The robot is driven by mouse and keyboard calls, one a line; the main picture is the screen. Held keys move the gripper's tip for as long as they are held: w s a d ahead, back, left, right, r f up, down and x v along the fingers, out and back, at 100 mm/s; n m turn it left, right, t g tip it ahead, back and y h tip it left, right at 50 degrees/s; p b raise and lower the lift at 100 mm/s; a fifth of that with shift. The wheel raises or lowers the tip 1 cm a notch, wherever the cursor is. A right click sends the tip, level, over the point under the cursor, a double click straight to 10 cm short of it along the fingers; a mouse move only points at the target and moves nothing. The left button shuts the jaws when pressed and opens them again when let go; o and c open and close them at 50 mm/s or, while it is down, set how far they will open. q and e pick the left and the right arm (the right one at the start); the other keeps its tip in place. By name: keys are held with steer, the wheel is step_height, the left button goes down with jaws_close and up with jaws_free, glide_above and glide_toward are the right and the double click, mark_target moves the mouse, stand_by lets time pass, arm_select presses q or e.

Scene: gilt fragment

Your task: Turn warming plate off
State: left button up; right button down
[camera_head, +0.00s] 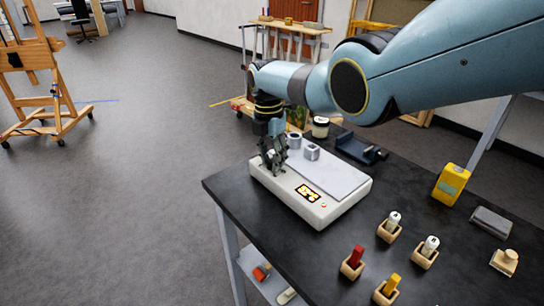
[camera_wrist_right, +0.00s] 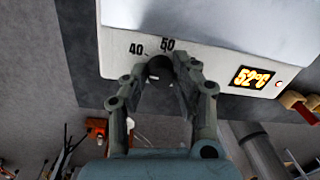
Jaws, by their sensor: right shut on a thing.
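The warming plate (camera_head: 318,214) is a white box with a grey top, standing on the dark bench. Its lit display (camera_head: 308,193) reads 52°C in the wrist view (camera_wrist_right: 252,79). My right gripper (camera_head: 274,168) is at the plate's front left corner. In the wrist view its fingers (camera_wrist_right: 160,75) are shut around a dark knob (camera_wrist_right: 158,66) on the plate's front edge. The marks 40 and 50 show beside the knob; the rest of its dial is hidden by the fingers. My left gripper is not in view.
Several small wooden holders with coloured sticks (camera_head: 352,262) and white-capped bottles (camera_head: 430,246) stand to the right. A yellow device (camera_head: 451,184) is at the bench's right. Open floor lies left.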

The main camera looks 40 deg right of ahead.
mark_target(268, 161)
steer(key=n, duration=0.4)
steer(key=shift+a+p, duration=0.1)
steer(key=shift+p, duration=0.3)
steer(key=shift+n+p, duration=0.4)
steer(key=shift+n, duration=1.7)
steer(key=shift+h, duration=0.3)
steer(key=c, duration=1)
jaws_free()
steer(key=shift+r, duration=0.1)
steer(key=r, duration=1.1)
steer(key=shift+w+a+r, duration=0.15)
steer(key=shift+a+r, duration=0.15)
steer(key=shift+r, duration=0.05)
steer(key=shift+a, duration=0.1)
